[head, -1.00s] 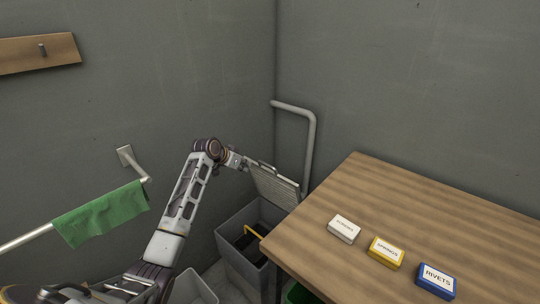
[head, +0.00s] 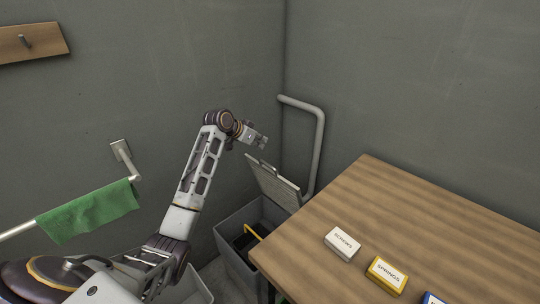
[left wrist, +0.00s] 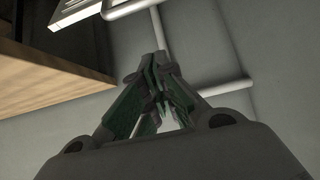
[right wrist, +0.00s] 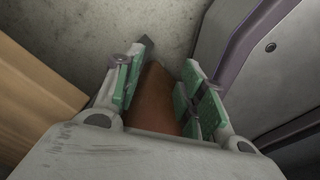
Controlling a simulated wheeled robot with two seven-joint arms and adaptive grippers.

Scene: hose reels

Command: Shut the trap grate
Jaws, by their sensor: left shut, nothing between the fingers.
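The trap grate (head: 275,184) is a pale ribbed lid in the head view. It stands tilted up, open, at the back of a grey bin (head: 233,262) in the corner. A yellow bar (head: 253,230) shows inside the bin. My left gripper (head: 264,142) is shut and empty, just above the grate's upper edge and apart from it in the picture. It also shows in the left wrist view (left wrist: 160,80) with its fingertips together. My right gripper (right wrist: 165,75) is open in the right wrist view, and a brown object (right wrist: 156,98) shows between its fingers; I cannot tell whether they touch.
A wooden table (head: 400,220) stands close at the right of the bin, with several labelled boxes (head: 342,244) on it. A grey bent pipe (head: 320,145) rises behind the grate. A green cloth (head: 88,212) hangs on a rail at the left.

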